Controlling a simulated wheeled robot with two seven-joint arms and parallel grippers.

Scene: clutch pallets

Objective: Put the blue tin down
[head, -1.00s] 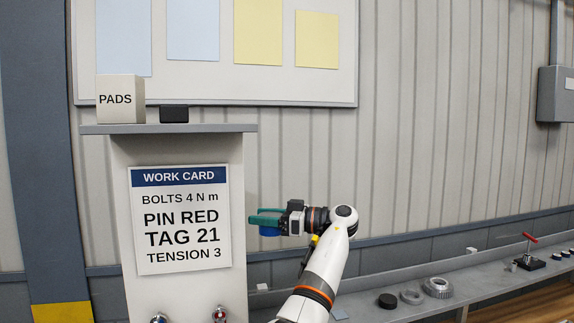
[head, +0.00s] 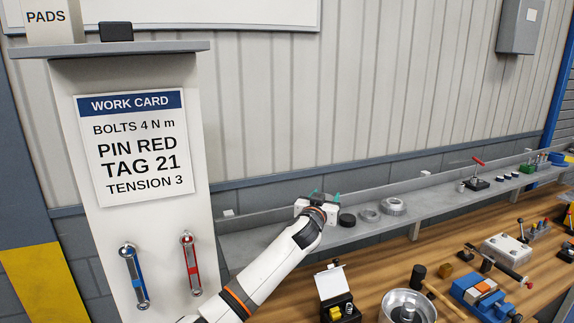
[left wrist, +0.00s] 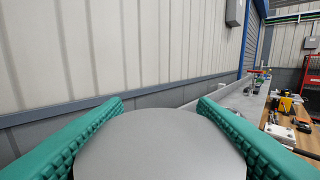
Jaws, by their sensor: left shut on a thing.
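My left gripper (head: 322,194) reaches away from me over the grey shelf along the wall. Its green fingers are shut on the blue tin, whose round grey top (left wrist: 160,145) fills the space between them in the left wrist view. The tin's blue side is hidden now, and in the head view the gripper and wrist cover it. I cannot tell whether the tin touches the shelf (head: 262,243). My right gripper is not in view.
A black disc (head: 347,220) and metal rings (head: 392,207) sit on the shelf just right of the gripper. The wooden bench (head: 395,252) in front carries tools and a metal bowl (head: 407,307). A work card (head: 137,145) hangs on the left panel.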

